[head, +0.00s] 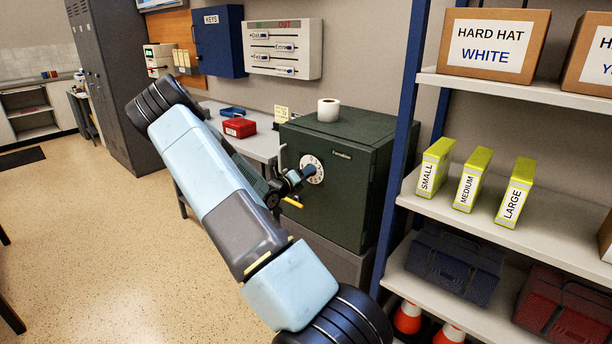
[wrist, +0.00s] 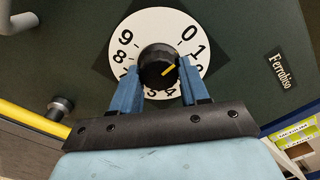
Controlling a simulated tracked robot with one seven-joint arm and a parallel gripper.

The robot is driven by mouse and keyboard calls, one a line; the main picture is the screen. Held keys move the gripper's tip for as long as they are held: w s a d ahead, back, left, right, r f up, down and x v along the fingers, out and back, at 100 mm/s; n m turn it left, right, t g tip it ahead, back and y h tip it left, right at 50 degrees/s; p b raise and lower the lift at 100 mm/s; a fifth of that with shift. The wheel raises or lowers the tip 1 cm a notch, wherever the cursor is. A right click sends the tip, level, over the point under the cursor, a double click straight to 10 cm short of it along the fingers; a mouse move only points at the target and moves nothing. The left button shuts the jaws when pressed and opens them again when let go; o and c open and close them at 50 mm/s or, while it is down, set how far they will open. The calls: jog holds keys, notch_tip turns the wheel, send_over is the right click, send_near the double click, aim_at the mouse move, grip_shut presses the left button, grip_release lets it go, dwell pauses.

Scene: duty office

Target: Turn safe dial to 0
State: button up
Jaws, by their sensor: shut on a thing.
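The dark green safe (head: 340,188) stands beyond my arm in the head view. Its dial has a white numbered plate (head: 317,163), which also fills the upper middle of the wrist view (wrist: 150,22). The black knob (wrist: 155,62) sits at the plate's centre. A yellow mark shows on the knob's right side, roughly toward 1 and 2; the exact number is hard to tell. The 0 is at the plate's upper right. My gripper (wrist: 158,77) is shut on the knob, one blue finger on each side. The fingers hide part of the lower numbers.
A white paper roll (head: 328,110) stands on the safe. A yellow bar (wrist: 32,118) is left of the dial in the wrist view. A desk with a red box (head: 240,127) is to the left. Shelving (head: 545,215) stands close on the right. Open floor (head: 95,240) lies left.

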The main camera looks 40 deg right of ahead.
jog(key=shift+w+a+n, duration=0.1)
jog(key=shift+w+n, duration=0.1)
jog(key=shift+n, duration=0.4)
jog(key=o, duration=1.1)
jog(key=shift+c, duration=0.2)
jog(key=s+a, duration=0.2)
jog(key=a, duration=1.1)
jog(key=shift+s+a, duration=0.15)
jog(key=shift+a, duration=0.1)
